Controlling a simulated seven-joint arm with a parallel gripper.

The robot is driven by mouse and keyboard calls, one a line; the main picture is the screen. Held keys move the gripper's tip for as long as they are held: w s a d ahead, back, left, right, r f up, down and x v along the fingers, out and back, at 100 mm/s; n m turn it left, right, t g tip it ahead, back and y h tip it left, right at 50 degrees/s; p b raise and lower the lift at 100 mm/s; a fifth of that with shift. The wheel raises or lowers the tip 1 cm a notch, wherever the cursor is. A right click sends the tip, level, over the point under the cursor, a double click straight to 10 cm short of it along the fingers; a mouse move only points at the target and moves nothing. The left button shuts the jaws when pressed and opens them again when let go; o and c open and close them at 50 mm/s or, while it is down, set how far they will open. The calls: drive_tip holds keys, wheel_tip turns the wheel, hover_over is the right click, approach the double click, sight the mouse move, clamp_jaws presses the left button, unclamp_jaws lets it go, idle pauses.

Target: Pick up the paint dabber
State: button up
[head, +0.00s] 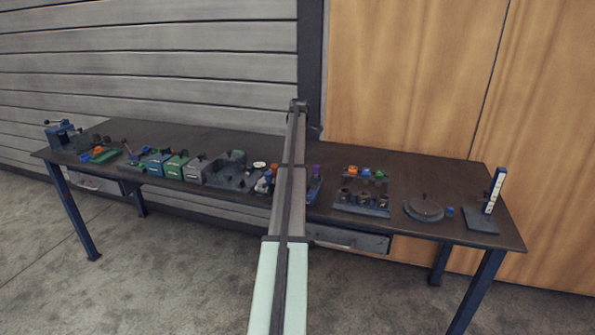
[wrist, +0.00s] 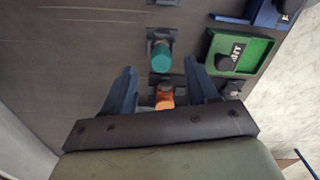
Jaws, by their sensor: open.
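My gripper (wrist: 160,66) is open in the wrist view, its two blue-grey fingers spread apart with nothing held between them. An orange-topped piece (wrist: 165,97) shows between the fingers, close to the palm in the picture. A teal cylindrical piece (wrist: 163,64) in a dark holder shows between the fingertips. I cannot tell whether either is the paint dabber, or whether the fingers are level with them. In the head view my arm crosses the middle of the bench and my gripper cannot be made out.
A green tray (wrist: 257,52) with a partly readable label and a dark knob lies right of the fingers. A blue tray (wrist: 238,18) is beyond it. The dark bench (head: 405,160) carries several fixtures, including a rack (head: 362,208), a round plate (head: 424,210) and a white upright scale (head: 495,190).

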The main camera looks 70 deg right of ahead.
drive_tip(key=f, duration=0.4)
drive_tip(key=shift+w+a+f, duration=0.1)
drive_tip(key=shift+w+f, duration=0.1)
drive_tip(key=shift+f, duration=0.2)
drive_tip(key=shift+c, duration=0.2)
clamp_jaws()
